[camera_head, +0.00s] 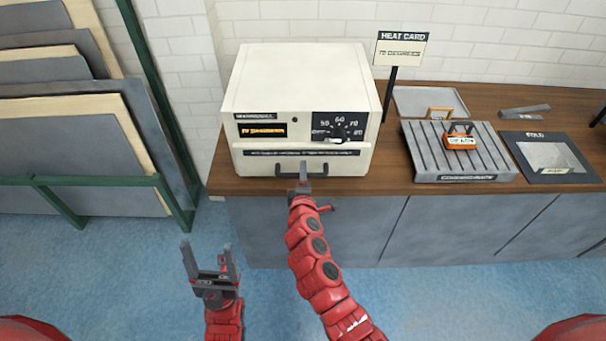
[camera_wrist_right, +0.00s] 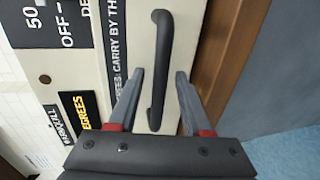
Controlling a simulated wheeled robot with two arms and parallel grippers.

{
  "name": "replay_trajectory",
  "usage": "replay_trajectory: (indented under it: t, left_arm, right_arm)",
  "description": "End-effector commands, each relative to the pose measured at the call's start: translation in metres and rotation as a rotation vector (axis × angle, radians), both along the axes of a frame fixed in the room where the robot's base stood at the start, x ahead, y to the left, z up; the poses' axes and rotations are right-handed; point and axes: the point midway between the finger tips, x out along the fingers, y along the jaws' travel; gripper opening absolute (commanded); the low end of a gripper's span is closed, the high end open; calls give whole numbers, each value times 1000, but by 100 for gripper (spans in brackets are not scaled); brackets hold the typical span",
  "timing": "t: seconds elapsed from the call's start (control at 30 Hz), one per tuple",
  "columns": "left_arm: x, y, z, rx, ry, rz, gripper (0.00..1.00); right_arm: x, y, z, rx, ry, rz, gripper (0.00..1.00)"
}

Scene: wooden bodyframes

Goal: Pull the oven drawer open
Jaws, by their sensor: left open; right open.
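The white oven (camera_head: 300,80) stands on the wooden counter. Its drawer front (camera_head: 350,168) looks flush with the body. A dark bar handle (camera_head: 285,170) runs across the drawer front; it also shows in the right wrist view (camera_wrist_right: 163,50). My right gripper (camera_head: 304,178) is at the handle. In the right wrist view its two fingers (camera_wrist_right: 160,76) are apart, with the bar between them and space on either side. My left gripper (camera_head: 207,246) is open and empty, low over the blue floor, away from the oven.
A ribbed grey tray (camera_head: 440,168) with an orange-labelled block (camera_head: 460,141) sits right of the oven. A heat card sign (camera_head: 400,50) stands beside the oven. Panels in a green rack (camera_head: 75,190) lean at the left. Floor before the counter (camera_head: 150,290) is clear.

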Motion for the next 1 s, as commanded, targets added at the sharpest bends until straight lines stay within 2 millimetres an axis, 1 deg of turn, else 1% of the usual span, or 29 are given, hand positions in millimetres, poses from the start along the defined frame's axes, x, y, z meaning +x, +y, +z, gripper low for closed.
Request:
replay_trajectory:
  t: [0.03,0.3,1.0]
  left_arm:
    - [0,0,0,0,0,0,75]
    - [0,0,0,0,0,0,75]
    - [0,0,0,0,0,0,75]
  right_arm:
    - [0,0,0,0,0,0,47]
    - [0,0,0,0,-1,1,0]
    - [0,1,0,1,-1,1,0]
